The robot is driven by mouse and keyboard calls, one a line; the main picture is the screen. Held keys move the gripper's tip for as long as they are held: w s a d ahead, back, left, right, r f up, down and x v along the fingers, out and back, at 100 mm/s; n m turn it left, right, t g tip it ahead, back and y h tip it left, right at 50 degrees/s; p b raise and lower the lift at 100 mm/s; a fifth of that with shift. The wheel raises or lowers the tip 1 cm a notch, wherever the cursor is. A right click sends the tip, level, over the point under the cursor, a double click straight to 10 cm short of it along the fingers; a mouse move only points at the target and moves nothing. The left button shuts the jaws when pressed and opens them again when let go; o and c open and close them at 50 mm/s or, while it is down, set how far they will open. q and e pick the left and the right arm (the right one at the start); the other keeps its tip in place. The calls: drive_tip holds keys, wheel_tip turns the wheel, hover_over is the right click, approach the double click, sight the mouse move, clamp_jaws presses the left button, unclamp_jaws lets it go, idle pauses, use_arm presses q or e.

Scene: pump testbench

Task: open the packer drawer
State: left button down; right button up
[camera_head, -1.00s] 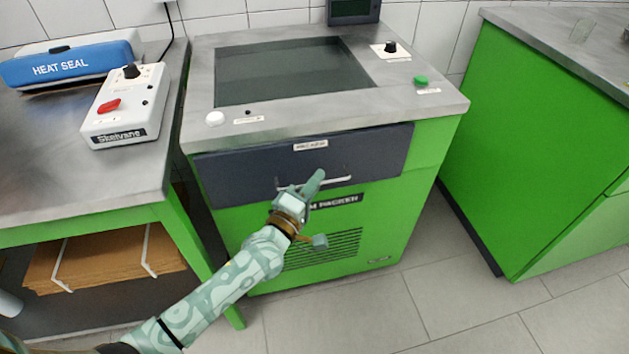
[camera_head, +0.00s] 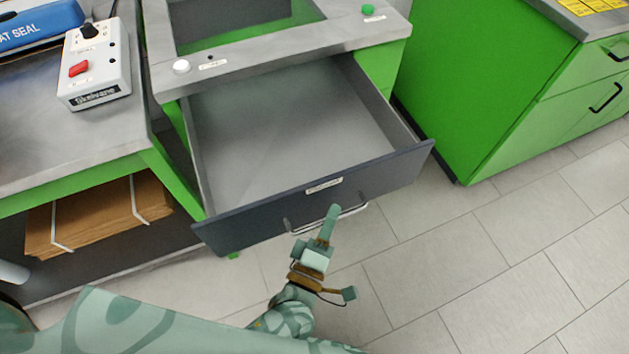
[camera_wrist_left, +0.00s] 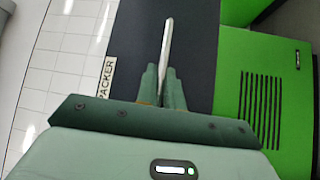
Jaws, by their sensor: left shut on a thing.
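The packer drawer (camera_head: 285,120) is pulled far out of the green packer cabinet (camera_head: 378,68), and its grey inside looks empty. Its dark front panel (camera_head: 385,180) carries a metal bar handle (camera_head: 350,211). My left gripper (camera_head: 328,222) is at the handle, in front of the panel. In the left wrist view, the fingers (camera_wrist_left: 164,88) are shut on the handle bar (camera_wrist_left: 167,45), with the dark drawer front (camera_wrist_left: 195,45) behind it. My right gripper is not in view.
A bench (camera_head: 100,135) with a control box (camera_head: 95,65) stands at the left, with cardboard (camera_head: 100,212) on its lower shelf. A green cabinet (camera_head: 480,90) stands at the right. The tiled floor (camera_head: 480,250) in front is clear.

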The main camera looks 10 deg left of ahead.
use_arm(q)
drive_tip(key=shift+s+d+f, duration=0.1)
drive_tip(key=shift+s+d, duration=0.65)
drive_tip(key=shift+s, duration=0.35)
drive_tip(key=shift+s+d, duration=0.7)
drive_tip(key=shift+s, duration=0.35)
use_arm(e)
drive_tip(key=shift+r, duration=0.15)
use_arm(q)
drive_tip(key=c, duration=1.5)
unclamp_jaws()
drive_tip(key=shift+c, duration=0.2)
